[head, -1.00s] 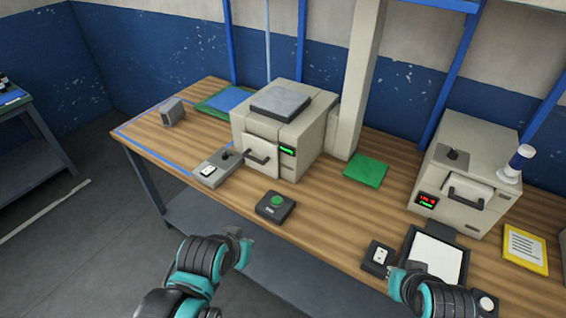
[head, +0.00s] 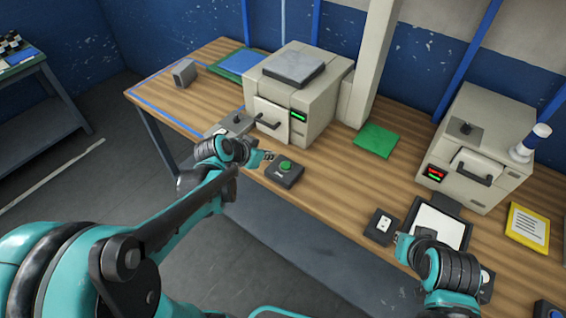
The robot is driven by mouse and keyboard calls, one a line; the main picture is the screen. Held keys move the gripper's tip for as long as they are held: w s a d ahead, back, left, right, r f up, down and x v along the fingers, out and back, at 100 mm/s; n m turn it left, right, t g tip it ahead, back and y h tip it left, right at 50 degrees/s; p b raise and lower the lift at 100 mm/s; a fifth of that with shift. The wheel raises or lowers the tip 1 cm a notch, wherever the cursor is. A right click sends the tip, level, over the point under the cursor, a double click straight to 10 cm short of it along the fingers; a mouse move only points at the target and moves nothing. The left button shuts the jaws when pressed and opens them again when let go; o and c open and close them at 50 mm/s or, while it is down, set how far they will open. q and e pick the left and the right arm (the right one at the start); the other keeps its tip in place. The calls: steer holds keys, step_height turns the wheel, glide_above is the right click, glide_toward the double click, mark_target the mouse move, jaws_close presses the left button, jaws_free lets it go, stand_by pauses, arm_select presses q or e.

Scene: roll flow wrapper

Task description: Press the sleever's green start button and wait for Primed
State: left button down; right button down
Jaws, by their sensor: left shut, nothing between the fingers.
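A green button (head: 286,164) sits on a small dark box (head: 290,177) near the front edge of the table. Behind it stands a beige machine (head: 300,90) with a small lit green display (head: 299,116); the text is too small to read. My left gripper (head: 267,156) is shut and empty, just left of the button box; I cannot tell whether it touches it. My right gripper (head: 400,243) is beside the dark-framed white panel at the front right; its fingers do not show clearly.
A second beige machine (head: 476,150) with a red display stands at the right. A green pad (head: 376,140) lies between the machines. A socket box (head: 381,227) and a yellow sheet (head: 528,228) lie at the right. A beige post (head: 372,60) rises behind.

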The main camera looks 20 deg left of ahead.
arm_select(q)
steer(key=b, duration=0.4)
glide_above(287, 164)
steer(key=s+a, duration=0.1)
steer(key=s, duration=0.2)
step_height(287, 164, down, 7)
steer(key=shift+w, duration=0.1)
steer(key=f, duration=0.1)
steer(key=f+b, duration=0.1)
steer(key=shift+w+f, duration=0.25)
steer(key=shift+f, duration=0.05)
steer(key=shift+f+b, duration=0.4)
steer(key=shift+f, duration=0.3)
steer(key=shift+s, duration=0.1)
